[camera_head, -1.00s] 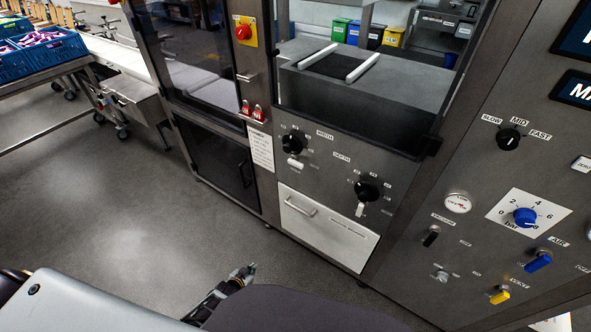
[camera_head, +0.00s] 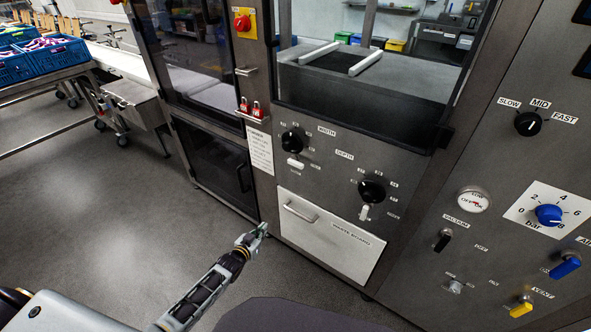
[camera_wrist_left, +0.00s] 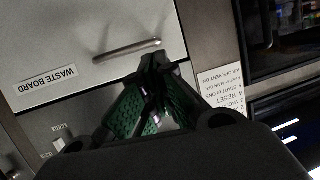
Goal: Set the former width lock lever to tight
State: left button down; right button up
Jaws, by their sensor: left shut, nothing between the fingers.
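The width knob (camera_head: 293,141) is a black dial on the grey machine panel, labelled WIDTH. The white lock lever (camera_head: 295,164) sits just below it, lying roughly sideways between two small labels. In the left wrist view a pale lever (camera_wrist_left: 58,144) shows at the lower left, partly cut off by the gripper; I cannot tell which lever it is. My left gripper (camera_head: 262,230) is shut and empty, below and left of the lever, in front of the waste board drawer's left edge. It also shows in the left wrist view (camera_wrist_left: 155,62). My right gripper is not in view.
The depth knob (camera_head: 372,189) and its white lever (camera_head: 364,212) are to the right. The waste board drawer (camera_head: 330,240) has a protruding handle (camera_head: 300,212).

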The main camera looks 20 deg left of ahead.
pick_arm(q)
jog(key=w+d+r+t+h+b, duration=0.25)
jog(key=w+r+b, duration=0.35)
jog(key=r, duration=0.4)
jog(key=m+t+h+b, duration=0.2)
jog(key=t+h+b, duration=0.1)
jog(key=t+b, duration=0.15)
send_near(295, 164)
jog(key=s+r+g, duration=0.1)
jog(key=s+r, duration=0.1)
jog(key=shift+s+d+r+b, duration=0.25)
jog(key=shift+s+r+b, duration=0.1)
jog(key=shift+r+b, duration=0.15)
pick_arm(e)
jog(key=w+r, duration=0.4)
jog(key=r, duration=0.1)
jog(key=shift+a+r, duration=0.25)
pick_arm(q)
jog(key=shift+w, duration=0.1)
jog(key=shift+b+x, duration=0.85)
jog(key=shift+x, duration=3.95)
jog(key=shift+r, duration=0.1)
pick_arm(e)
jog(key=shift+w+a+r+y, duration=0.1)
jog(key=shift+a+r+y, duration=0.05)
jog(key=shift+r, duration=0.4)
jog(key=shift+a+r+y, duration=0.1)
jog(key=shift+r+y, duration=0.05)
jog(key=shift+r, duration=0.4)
